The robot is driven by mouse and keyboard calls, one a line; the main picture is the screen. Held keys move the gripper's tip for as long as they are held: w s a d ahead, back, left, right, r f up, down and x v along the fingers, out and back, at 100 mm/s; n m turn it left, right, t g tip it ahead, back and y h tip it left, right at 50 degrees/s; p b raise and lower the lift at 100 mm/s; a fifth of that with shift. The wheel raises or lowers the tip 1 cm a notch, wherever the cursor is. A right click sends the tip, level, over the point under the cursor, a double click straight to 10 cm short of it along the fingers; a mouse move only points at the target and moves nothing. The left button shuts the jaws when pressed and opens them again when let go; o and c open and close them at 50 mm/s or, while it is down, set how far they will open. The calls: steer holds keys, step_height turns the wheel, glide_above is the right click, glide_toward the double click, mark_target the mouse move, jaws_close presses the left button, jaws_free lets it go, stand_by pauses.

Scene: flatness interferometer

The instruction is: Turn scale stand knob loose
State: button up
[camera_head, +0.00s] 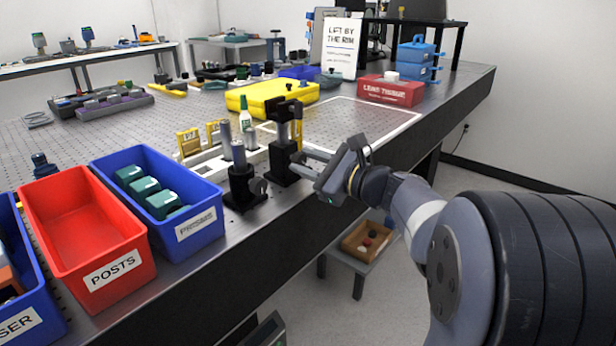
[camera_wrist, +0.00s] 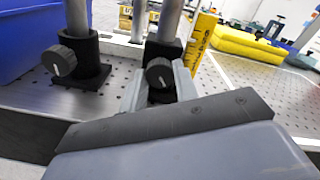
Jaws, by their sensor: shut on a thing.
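My gripper (camera_head: 303,163) reaches from the right to the black stand (camera_head: 282,158) near the front edge of the optical table. In the wrist view, my gripper (camera_wrist: 160,92) is shut on a round dark knob (camera_wrist: 158,72) with a short white mark on its face. The knob sits low on the front of the stand, which holds an upright grey post (camera_wrist: 169,20). In the head view my fingers hide this knob. A second black stand (camera_head: 240,187), to the left, has a similar knob (camera_wrist: 60,60) with a white mark, apart from my gripper.
A blue bin (camera_head: 196,232) and a red POSTS bin (camera_head: 118,272) stand to the left along the table edge. A yellow tray (camera_head: 272,97) and a red box (camera_head: 390,90) lie behind. A yellow ruler-like piece (camera_wrist: 201,40) stands close behind the stand.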

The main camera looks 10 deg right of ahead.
steer(key=n+b, duration=0.3)
steer(key=b, duration=0.1)
steer(key=n+b, duration=0.2)
steer(key=shift+f+n, duration=0.3)
steer(key=n+b, duration=0.4)
steer(key=shift+r+h+b, duration=0.2)
steer(key=shift+h+b, duration=0.1)
steer(key=o, duration=1)
steer(key=shift+r, duration=0.1)
steer(key=shift+s, duration=0.1)
steer(key=p+v, duration=0.2)
steer(key=v, duration=0.8)
steer(key=shift+s+d, duration=0.1)
steer(key=shift+s, duration=0.2)
